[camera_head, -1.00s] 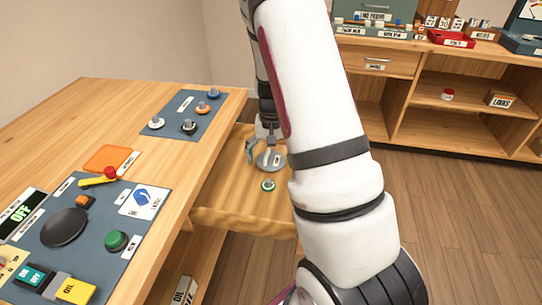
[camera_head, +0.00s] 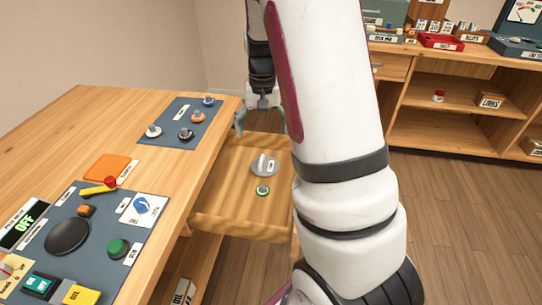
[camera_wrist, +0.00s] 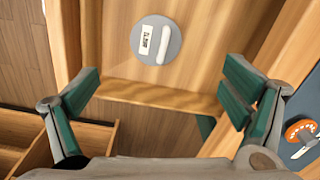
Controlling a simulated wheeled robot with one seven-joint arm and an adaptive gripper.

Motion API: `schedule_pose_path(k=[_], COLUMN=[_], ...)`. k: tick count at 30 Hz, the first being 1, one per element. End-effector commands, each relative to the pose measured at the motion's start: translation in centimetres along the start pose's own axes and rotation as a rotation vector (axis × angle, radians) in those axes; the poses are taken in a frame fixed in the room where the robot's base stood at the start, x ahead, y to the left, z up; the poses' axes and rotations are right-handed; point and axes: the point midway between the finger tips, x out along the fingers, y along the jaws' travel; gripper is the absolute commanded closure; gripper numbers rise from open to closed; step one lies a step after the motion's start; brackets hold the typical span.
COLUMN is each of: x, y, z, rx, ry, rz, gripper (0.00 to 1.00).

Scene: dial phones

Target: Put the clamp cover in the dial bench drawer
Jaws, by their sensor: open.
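The clamp cover, as I take it, is a round grey disc (camera_head: 264,165) with a raised pale bar and a small white label. It lies flat inside the open dial bench drawer (camera_head: 225,190). The wrist view shows the disc (camera_wrist: 172,48) resting on the drawer floor, near the drawer's end wall (camera_wrist: 165,97). My gripper (camera_head: 262,116) is open and empty above the far side of the drawer, apart from the disc. In the wrist view its green-padded fingers (camera_wrist: 162,92) are spread wide, with nothing between them. My arm hides the drawer's right side in the head view.
A small green-rimmed round piece (camera_head: 263,190) lies in the drawer near the disc. The bench top (camera_head: 95,115) at left holds a blue knob mat (camera_head: 180,122), an orange pad (camera_head: 108,168) and a control panel. Shelves (camera_head: 450,95) stand at right beyond open floor.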

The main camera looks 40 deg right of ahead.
Motion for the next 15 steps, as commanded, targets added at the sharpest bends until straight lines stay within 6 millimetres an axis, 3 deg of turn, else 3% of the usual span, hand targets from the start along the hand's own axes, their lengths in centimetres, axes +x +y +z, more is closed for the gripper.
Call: schedule_pose_path(k=[5, 9, 15], x=[-4.9, -9.1, -13.3], y=[-2.5, -4.0, -4.3], z=[4.7, 10.2, 18.3], rx=[-0.090, -0.193, -0.346], ry=[0.002, 0.000, 0.008], rz=[-0.058, -0.096, -0.118], gripper=[0.07, 0.07, 0.07])
